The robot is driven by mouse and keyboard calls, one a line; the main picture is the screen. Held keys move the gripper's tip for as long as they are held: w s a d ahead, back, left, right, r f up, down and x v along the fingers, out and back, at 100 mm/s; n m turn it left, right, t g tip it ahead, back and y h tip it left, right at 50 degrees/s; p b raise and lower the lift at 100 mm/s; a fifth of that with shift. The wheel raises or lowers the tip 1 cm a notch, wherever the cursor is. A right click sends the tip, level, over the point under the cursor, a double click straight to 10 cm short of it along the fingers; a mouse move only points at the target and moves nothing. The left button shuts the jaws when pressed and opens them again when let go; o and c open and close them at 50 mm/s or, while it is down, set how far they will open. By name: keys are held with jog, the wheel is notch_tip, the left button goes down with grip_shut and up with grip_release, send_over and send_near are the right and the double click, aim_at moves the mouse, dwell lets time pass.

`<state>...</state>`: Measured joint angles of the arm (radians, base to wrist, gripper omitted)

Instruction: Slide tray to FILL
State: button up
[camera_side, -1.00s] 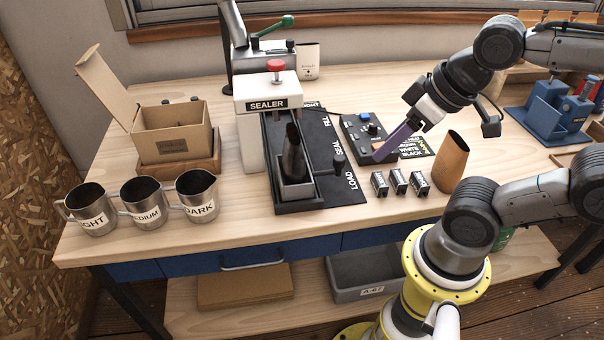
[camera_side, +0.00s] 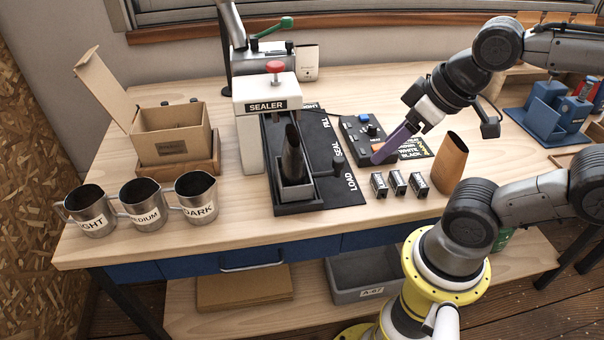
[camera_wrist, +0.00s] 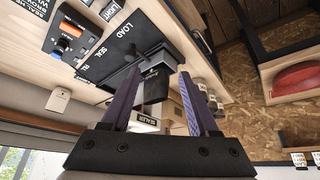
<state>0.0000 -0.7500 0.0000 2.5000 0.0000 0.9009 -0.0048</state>
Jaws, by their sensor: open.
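The tray (camera_side: 297,190) is a small dark open box on the black slide board (camera_side: 318,160), at the LOAD end. A dark bag (camera_side: 293,155) stands upright in it. A black knob (camera_side: 338,162) sits at the tray's right side, by the word SEAL. My gripper (camera_side: 378,158) is right of the board, over the control box, with purple fingers. In the wrist view my gripper (camera_wrist: 155,95) has its two fingers spread and nothing held between them. The dark tray and bag (camera_wrist: 155,82) show beyond the fingers, partly hidden by them.
The white sealer (camera_side: 266,92) stands over the board's left side. The control box (camera_side: 372,132) is right of the board. Several small stamp blocks (camera_side: 398,183) and a brown bag (camera_side: 450,160) stand in front right. Metal cups (camera_side: 142,203) and a carton (camera_side: 172,135) stand left.

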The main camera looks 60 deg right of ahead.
jog(key=shift+s+r, duration=0.1)
jog(key=shift+r, duration=0.15)
jog(key=g, duration=0.6)
send_over(339, 159)
jog(key=f, duration=0.1)
notch_tip(339, 159, down, 13)
jog(key=shift+f, duration=0.1)
grip_shut()
dwell(1.2)
